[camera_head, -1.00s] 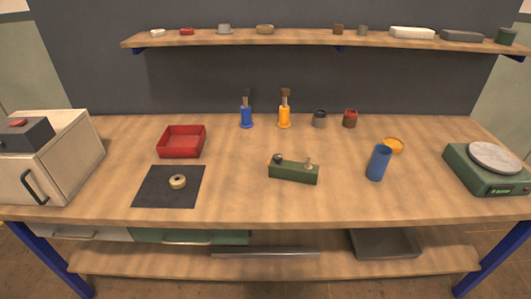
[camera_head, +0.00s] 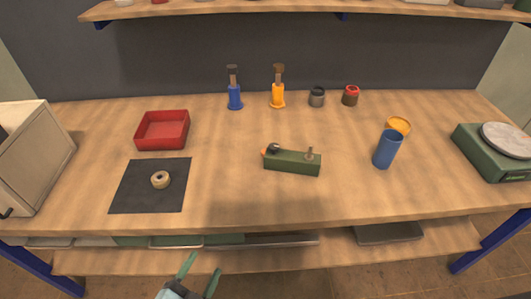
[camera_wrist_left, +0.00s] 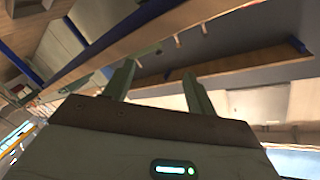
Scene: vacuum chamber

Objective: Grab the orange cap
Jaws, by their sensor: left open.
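A shallow orange-yellow round cap (camera_head: 398,125) lies on the wooden workbench at the right, just behind a blue cylindrical cup (camera_head: 387,149) that hides part of it. A small orange piece (camera_head: 264,153) also shows at the left end of a green block (camera_head: 292,163). My left gripper (camera_head: 200,272) is low at the front, before the bench edge, open and empty, and apart from everything. In the left wrist view its two fingers (camera_wrist_left: 158,82) are spread, with nothing between them. My right gripper is not in view.
A red tray (camera_head: 162,130), a dark mat (camera_head: 128,196) with a ring, blue and orange bottles, two small jars and a green scale (camera_head: 477,151) stand on the bench (camera_head: 345,197). Its front middle is clear. A lower shelf runs beneath the front edge.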

